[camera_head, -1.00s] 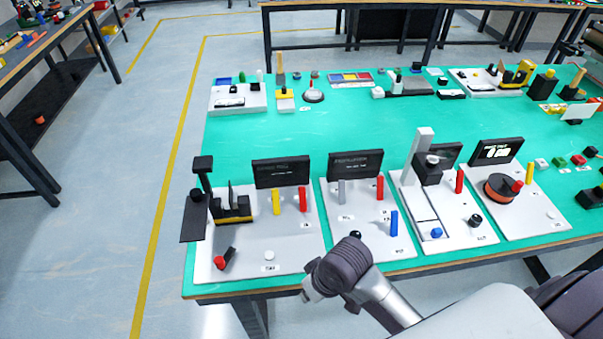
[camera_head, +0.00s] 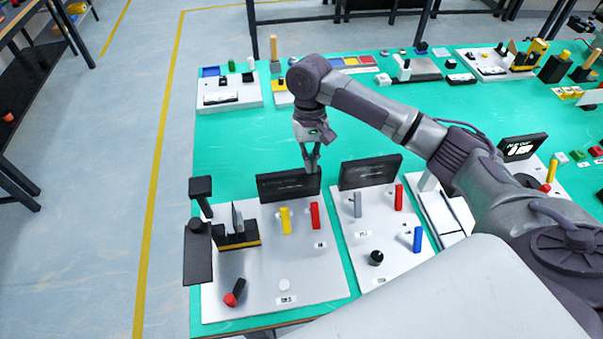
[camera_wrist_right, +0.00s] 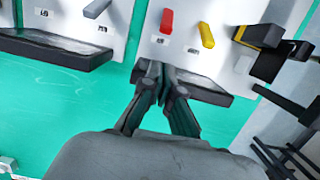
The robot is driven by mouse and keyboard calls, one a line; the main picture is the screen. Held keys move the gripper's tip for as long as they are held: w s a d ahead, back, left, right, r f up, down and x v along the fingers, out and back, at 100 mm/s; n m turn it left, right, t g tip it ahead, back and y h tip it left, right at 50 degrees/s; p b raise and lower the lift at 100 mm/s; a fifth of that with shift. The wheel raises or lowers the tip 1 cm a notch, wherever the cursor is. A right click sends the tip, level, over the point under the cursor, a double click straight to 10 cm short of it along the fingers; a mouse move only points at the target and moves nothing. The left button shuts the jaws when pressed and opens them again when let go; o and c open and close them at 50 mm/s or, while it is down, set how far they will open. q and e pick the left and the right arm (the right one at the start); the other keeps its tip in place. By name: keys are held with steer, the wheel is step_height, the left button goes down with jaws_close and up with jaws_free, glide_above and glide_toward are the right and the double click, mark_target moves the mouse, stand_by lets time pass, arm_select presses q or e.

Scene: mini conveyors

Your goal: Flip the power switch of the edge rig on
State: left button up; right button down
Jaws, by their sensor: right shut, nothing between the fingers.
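The leftmost white rig panel (camera_head: 245,296) carries a dark display (camera_head: 288,185), a yellow lever (camera_head: 285,220), a red lever (camera_head: 315,216) and a red-tipped black lever (camera_head: 235,293). Its labels are too small to read, so I cannot tell which lever is the power switch. The display text is faint. My right gripper (camera_head: 313,168) is shut and empty, pointing down at the display's top edge; contact is unclear. In the right wrist view the fingertips (camera_wrist_right: 160,68) overlap the display (camera_wrist_right: 205,90), with the red lever (camera_wrist_right: 166,21) and yellow lever (camera_wrist_right: 207,35) beyond.
A black-and-yellow block (camera_head: 238,238) and a black post (camera_head: 201,193) stand on the panel's left side. A second rig (camera_head: 375,216) with grey, red and blue levers stands to the right. The green table (camera_head: 230,145) is clear behind the left rig. My right arm crosses above the right-hand rigs.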

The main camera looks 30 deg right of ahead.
mark_target(315, 216)
steer(key=f, duration=0.1)
steer(key=s+f, duration=0.1)
steer(key=s+f+p, duration=0.1)
steer(key=f, duration=0.1)
steer(key=shift+f, duration=0.1)
steer(key=f, duration=0.3)
steer(key=shift+s+a+f+p, duration=0.1)
steer(key=shift+s+f+p, duration=0.2)
steer(key=shift+s+f, duration=0.1)
steer(key=shift+f, duration=0.5)
arm_select(q)
steer(key=s, duration=0.1)
steer(key=s+r, duration=0.1)
steer(key=s, duration=0.1)
steer(key=shift+s+a+r, duration=0.1)
steer(key=shift+s+r, duration=0.15)
steer(key=shift+s, duration=0.05)
